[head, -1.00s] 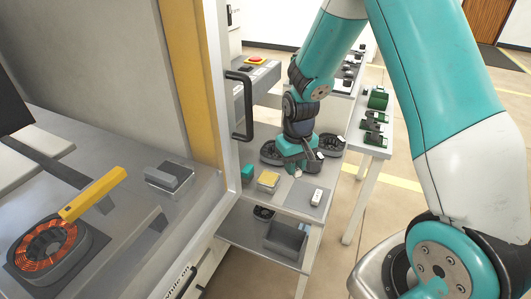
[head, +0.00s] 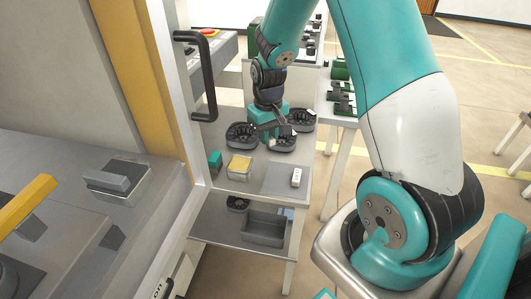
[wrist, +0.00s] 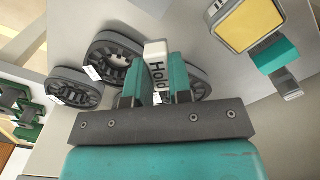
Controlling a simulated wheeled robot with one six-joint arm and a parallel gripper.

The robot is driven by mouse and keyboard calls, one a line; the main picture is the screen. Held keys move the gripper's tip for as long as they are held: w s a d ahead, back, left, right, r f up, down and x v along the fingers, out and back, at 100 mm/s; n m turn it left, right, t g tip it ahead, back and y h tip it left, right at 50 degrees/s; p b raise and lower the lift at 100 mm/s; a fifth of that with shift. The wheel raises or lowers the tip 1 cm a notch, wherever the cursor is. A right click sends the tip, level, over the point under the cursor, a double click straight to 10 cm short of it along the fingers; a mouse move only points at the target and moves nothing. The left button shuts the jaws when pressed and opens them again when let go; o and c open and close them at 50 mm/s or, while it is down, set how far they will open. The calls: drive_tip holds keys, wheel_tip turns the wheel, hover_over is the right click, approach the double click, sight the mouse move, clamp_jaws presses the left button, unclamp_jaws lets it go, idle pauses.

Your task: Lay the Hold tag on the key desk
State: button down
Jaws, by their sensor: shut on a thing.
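My gripper (head: 272,138) is over the stators on the far half of the grey side table (head: 225,128). In the wrist view, my gripper (wrist: 154,88) is shut on a white tag with the word Hold (wrist: 155,55), which sticks out past the fingertips. The fingers cover its lower part. In the head view I cannot make the tag out clearly. A grey console with a red button on yellow (head: 210,32) stands behind the door handle. It may be the key desk, but I cannot tell for sure.
Dark ring-shaped stators (head: 240,135) surround my gripper. A grey bin (head: 265,229) is on the lower shelf. A black door handle (head: 208,75) juts out at left.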

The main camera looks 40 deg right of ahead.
sight(268, 159)
drive_tip(key=shift+f, duration=3)
drive_tip(key=shift+s+f+b, duration=0.1)
drive_tip(key=shift+f+b, duration=0.05)
drive_tip(key=shift+b, duration=0.15)
drive_tip(key=c, duration=1)
unclamp_jaws()
drive_tip(key=shift+c, duration=0.2)
